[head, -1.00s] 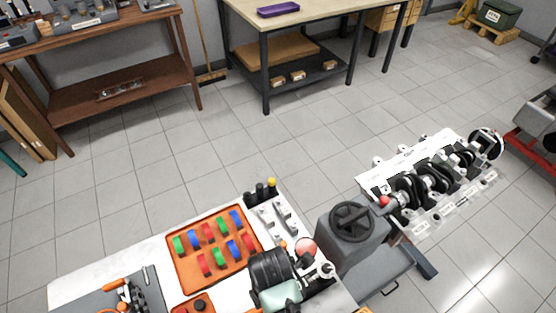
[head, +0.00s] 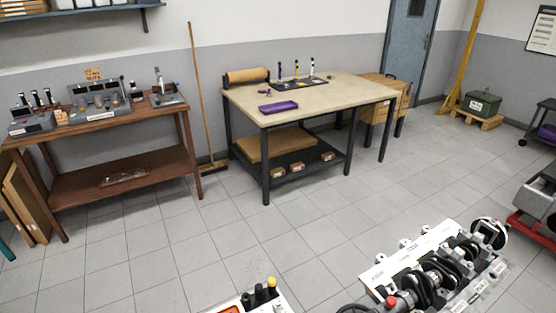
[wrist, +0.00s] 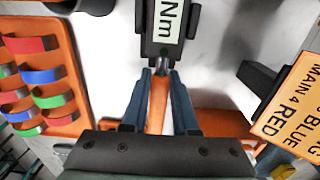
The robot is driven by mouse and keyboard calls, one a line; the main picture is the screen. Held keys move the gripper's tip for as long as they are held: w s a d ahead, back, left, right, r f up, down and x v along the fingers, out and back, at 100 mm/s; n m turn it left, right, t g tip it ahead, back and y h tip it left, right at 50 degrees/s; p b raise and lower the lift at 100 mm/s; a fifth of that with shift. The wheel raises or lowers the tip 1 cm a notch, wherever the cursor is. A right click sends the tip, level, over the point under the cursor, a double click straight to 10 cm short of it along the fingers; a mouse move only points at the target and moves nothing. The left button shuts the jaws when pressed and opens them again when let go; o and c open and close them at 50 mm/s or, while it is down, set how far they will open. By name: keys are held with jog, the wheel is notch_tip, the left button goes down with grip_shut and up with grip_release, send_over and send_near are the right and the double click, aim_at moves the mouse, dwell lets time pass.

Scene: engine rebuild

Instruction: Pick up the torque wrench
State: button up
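In the wrist view, the torque wrench has an orange handle (wrist: 157,104), a short metal neck and a dark head with a pale label reading "Nm" (wrist: 169,18). My gripper (wrist: 160,78) has its two blue fingers on either side of the handle, close against it just below the neck, and looks shut on it. The lower handle is hidden by the gripper body. Whether the wrench is resting on the white surface or lifted cannot be told. Neither the gripper nor the wrench shows in the head view.
An orange tray (wrist: 74,88) with red, blue and green pieces lies left of the wrench. An orange card (wrist: 290,120) stands to the right, with a dark block beside it. In the head view, an engine block (head: 385,270) with a crankshaft is at the lower right; the floor beyond is clear.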

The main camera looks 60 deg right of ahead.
grip_shut()
dwell(1.0)
jog(key=shift+r, duration=0.1)
notch_tip(320, 180, up, 10)
jog(key=shift+f, duration=0.1)
dwell(0.4)
jog(key=shift+o, duration=0.7)
grip_release()
grip_shut()
jog(key=shift+w, duration=0.15)
